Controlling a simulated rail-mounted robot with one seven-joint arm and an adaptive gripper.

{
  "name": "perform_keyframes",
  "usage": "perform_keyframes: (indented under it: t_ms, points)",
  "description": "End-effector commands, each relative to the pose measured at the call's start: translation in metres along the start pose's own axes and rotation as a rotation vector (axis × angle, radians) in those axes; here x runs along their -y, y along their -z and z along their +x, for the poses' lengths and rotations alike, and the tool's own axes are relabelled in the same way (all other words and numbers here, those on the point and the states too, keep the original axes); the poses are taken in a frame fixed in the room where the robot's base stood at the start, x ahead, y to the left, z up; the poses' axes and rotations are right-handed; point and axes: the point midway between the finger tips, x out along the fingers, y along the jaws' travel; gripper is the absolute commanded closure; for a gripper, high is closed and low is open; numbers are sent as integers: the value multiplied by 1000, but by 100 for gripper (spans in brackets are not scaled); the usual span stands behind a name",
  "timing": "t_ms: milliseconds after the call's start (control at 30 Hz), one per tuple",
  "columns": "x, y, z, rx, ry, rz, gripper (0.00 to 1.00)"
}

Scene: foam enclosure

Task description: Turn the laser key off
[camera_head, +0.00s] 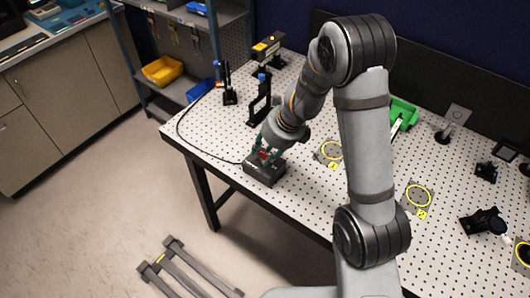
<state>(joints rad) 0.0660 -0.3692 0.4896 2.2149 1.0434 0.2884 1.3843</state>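A small black box (265,173) sits at the left front edge of the perforated white table, with a cable running from it. My gripper (265,157) points down at the top of this box. Its greenish fingers are at or just above the box top, with a small red part between or behind them. A key cannot be made out; the gripper hides much of the box top. The picture is too small to tell whether the fingers are apart or closed on something.
The perforated table (310,205) carries black optic mounts (260,103), a yellow-topped device (267,46), yellow-ringed plates (418,196) and a green bin (403,113). A shelf with a yellow bin (163,70) stands at the left. My arm covers the table's middle. Grey bars (180,270) lie on the floor.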

Motion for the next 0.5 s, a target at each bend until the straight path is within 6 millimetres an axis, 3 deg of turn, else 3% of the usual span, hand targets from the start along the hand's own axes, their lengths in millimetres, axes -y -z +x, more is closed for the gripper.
perform_keyframes:
  t_ms: [67,500]
  points:
    - [0,0,0,0,0,0,68]
    - [0,0,0,0,0,0,94]
